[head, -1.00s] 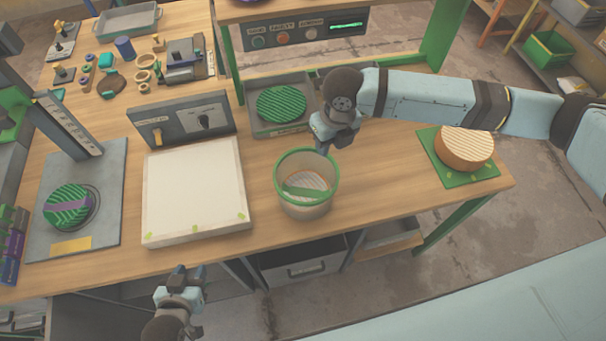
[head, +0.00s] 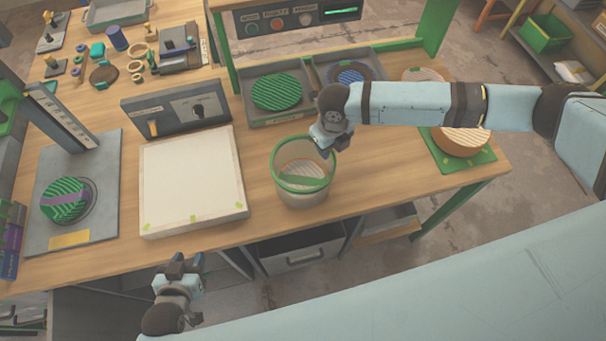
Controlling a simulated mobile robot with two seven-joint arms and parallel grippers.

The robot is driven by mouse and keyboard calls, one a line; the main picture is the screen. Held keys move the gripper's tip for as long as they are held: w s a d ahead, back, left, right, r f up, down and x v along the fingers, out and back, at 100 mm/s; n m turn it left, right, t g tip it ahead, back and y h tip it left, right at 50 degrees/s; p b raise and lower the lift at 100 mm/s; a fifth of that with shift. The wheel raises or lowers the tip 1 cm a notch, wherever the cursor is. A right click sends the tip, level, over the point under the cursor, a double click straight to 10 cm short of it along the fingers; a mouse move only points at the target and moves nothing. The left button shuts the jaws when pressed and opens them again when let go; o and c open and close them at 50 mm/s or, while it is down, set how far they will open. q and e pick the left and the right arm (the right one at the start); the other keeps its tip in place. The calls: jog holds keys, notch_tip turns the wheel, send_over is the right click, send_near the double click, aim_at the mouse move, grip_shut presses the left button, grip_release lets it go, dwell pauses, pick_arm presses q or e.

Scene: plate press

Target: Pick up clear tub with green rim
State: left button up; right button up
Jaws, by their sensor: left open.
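The clear tub with green rim (head: 302,187) stands upright on the wooden table, right of the white square plate. My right gripper (head: 321,149) points down at the tub's far right rim. Its fingertips overlap the rim in the head view, and I cannot tell whether they touch it or how wide they are. My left gripper (head: 184,264) is open and empty, in front of the table's front edge, below the white plate and away from the tub.
The white square plate (head: 192,180) has a grey control box (head: 176,115) behind it. A grey tray (head: 262,121) with a green striped disc (head: 276,92) is behind the tub. A tan disc (head: 461,141) sits on a green mat (head: 478,164) at right. Bare table lies right of the tub.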

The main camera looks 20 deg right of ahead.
notch_tip(320, 180, down, 4)
jog(key=b, duration=0.3)
jog(key=shift+a+r, duration=0.1)
jog(key=shift+r, duration=0.1)
grip_shut()
jog(key=shift+r, duration=0.1)
